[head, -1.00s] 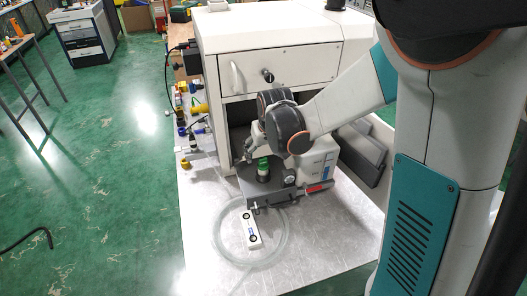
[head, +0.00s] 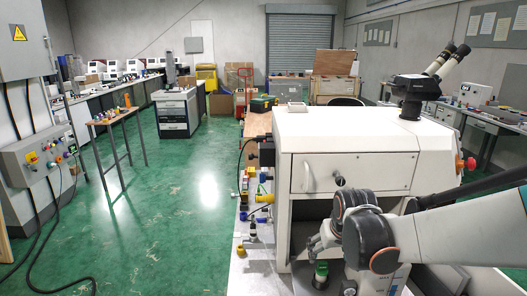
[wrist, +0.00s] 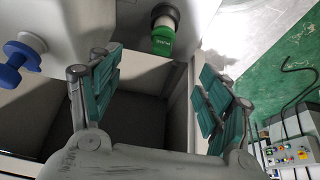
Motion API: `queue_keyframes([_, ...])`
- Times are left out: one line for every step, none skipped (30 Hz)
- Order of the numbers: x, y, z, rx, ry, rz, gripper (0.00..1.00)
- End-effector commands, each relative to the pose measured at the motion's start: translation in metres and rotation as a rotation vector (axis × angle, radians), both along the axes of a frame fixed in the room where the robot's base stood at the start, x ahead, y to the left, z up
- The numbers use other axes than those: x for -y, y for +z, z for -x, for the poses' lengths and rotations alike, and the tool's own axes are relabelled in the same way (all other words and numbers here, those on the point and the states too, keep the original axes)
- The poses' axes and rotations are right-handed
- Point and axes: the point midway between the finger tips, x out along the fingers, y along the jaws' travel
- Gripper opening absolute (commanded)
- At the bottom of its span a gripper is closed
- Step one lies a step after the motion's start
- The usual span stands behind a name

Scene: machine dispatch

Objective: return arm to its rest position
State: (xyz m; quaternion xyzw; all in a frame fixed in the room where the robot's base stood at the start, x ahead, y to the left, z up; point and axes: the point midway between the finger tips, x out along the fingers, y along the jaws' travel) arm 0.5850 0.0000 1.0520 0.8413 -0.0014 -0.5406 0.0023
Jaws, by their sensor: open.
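My arm reaches in from the right in the head view. Its gripper (head: 322,242) is in front of the white machine (head: 292,226), by the opening below its front panel. In the wrist view my gripper (wrist: 163,82) has its two green-padded fingers spread wide, with nothing between them. A green-capped part (head: 321,270) stands below the gripper in the head view. A green-ended part also shows in the wrist view (wrist: 163,38), beyond the fingers and apart from them.
A blue knob (wrist: 22,56) shows at left in the wrist view. Yellow and blue fittings (head: 262,205) line the machine's left side. A microscope-like eyepiece unit (head: 415,88) tops the machine. A control box (head: 42,158) is at far left. Green floor (head: 180,225) at left is open.

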Motion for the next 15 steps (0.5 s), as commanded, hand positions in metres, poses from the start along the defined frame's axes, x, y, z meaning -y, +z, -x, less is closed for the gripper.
queue_keyframes([0.000,0.012,0.014,0.010,0.000,0.000,0.71])
queue_keyframes([0.000,0.019,0.020,0.016,0.000,0.000,0.71])
queue_keyframes([0.000,0.027,0.029,0.024,0.001,-0.001,0.71])
queue_keyframes([0.000,0.032,0.036,0.030,0.001,-0.001,0.71])
queue_keyframes([0.000,0.037,0.042,0.035,0.000,-0.001,0.71])
queue_keyframes([0.000,0.044,0.051,0.044,0.000,-0.001,0.71])
queue_keyframes([0.000,0.049,0.058,0.050,0.000,-0.001,0.71])
queue_keyframes([0.000,0.054,0.065,0.056,0.000,-0.001,0.71])
queue_keyframes([0.000,0.059,0.075,0.063,0.000,-0.002,0.71])
queue_keyframes([0.000,0.063,0.082,0.069,0.000,-0.002,0.71])
queue_keyframes([0.000,0.066,0.089,0.076,0.000,-0.002,0.71])
queue_keyframes([0.000,0.071,0.098,0.084,0.000,-0.002,0.71])
queue_keyframes([0.000,0.074,0.106,0.090,0.000,-0.002,0.71])
queue_keyframes([0.000,0.076,0.113,0.095,0.000,-0.002,0.71])
queue_keyframes([0.000,0.080,0.122,0.103,0.001,-0.003,0.71])
